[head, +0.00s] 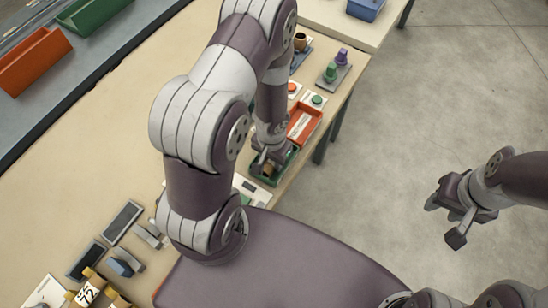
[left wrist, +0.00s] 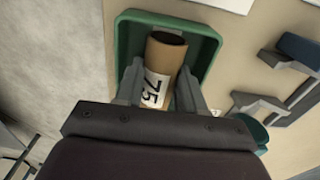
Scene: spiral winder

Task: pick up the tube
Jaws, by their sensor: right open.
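The cardboard tube (left wrist: 166,60), brown with a white label reading 75, lies in a green tray (left wrist: 126,40) in the left wrist view. My left gripper (left wrist: 161,75) has one finger on each side of the tube; whether both fingers touch it is not clear. In the head view the left gripper (head: 265,162) is low over the green tray (head: 287,168) at the table's right edge, and the tube (head: 268,170) shows only in part. My right gripper (head: 444,220) is open and empty, out over the floor at the right.
An orange-red tray (head: 315,113) lies beyond the green tray, with buttons and coloured pegs (head: 342,56) further back. Grey fixtures (head: 122,222) and a part marked 72 (head: 88,293) are at the lower left. The table's middle left (head: 90,150) is bare.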

